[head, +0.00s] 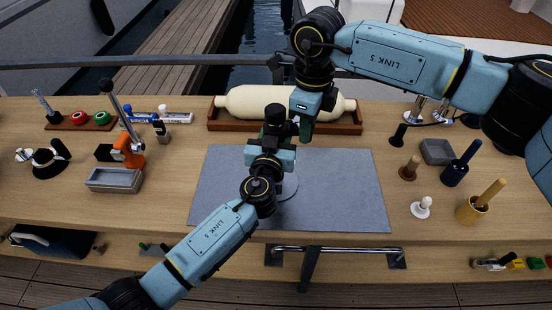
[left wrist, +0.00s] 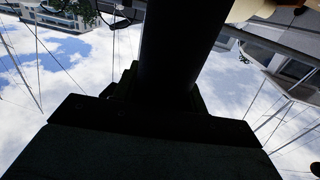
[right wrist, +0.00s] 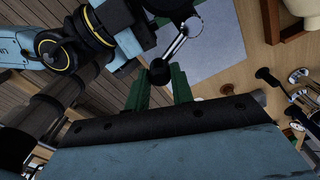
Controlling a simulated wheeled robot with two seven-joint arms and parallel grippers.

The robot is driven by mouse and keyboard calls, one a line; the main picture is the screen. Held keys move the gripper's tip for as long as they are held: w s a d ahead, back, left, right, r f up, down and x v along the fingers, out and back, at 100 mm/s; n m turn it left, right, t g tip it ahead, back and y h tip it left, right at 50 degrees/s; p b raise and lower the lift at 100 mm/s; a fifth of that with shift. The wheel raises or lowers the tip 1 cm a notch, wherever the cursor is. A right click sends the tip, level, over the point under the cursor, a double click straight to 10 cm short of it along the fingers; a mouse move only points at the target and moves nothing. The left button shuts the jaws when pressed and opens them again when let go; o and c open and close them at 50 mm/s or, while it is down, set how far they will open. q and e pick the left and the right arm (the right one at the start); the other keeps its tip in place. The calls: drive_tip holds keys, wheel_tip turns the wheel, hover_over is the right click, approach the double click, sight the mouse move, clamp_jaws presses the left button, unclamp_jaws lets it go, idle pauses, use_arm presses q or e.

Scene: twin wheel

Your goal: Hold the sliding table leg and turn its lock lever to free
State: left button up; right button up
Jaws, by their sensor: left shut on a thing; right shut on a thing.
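The sliding table leg stands upright on a grey mat (head: 345,195). Its black top (head: 275,112) and part of its pale round base (head: 289,187) show in the head view; my left arm hides most of the rest. My left gripper (head: 271,142) is shut around the leg, whose dark tube (left wrist: 180,45) fills the middle of the left wrist view. My right gripper (head: 303,128) is beside the leg's upper part, on its right. In the right wrist view its green fingers (right wrist: 158,88) are shut on the black ball knob (right wrist: 160,71) of the metal lock lever (right wrist: 177,42).
A cream roll (head: 240,101) lies in a wooden tray (head: 218,127) behind the leg. A grey bin (head: 115,180) and an orange-based lever (head: 128,150) stand left. A blue cup (head: 454,172), yellow cup (head: 470,210) and white knob (head: 421,208) stand right. The mat's right part is clear.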

use_arm(q)
drive_tip(key=shift+s+f, duration=0.1)
drive_tip(key=shift+f, duration=0.2)
use_arm(e)
drive_tip(key=shift+w+d, duration=0.1)
drive_tip(key=shift+w+d+n, duration=0.45)
drive_tip(key=shift+d+n, duration=0.25)
drive_tip(key=shift+n, duration=0.1)
drive_tip(key=shift+r, duration=0.1)
drive_tip(key=shift+w+d+n, duration=0.6)
drive_tip(key=shift+w+n, duration=0.05)
drive_tip(key=shift+n, duration=0.25)
drive_tip(key=shift+w+d+n, duration=0.35)
drive_tip(key=shift+w+n, duration=0.45)
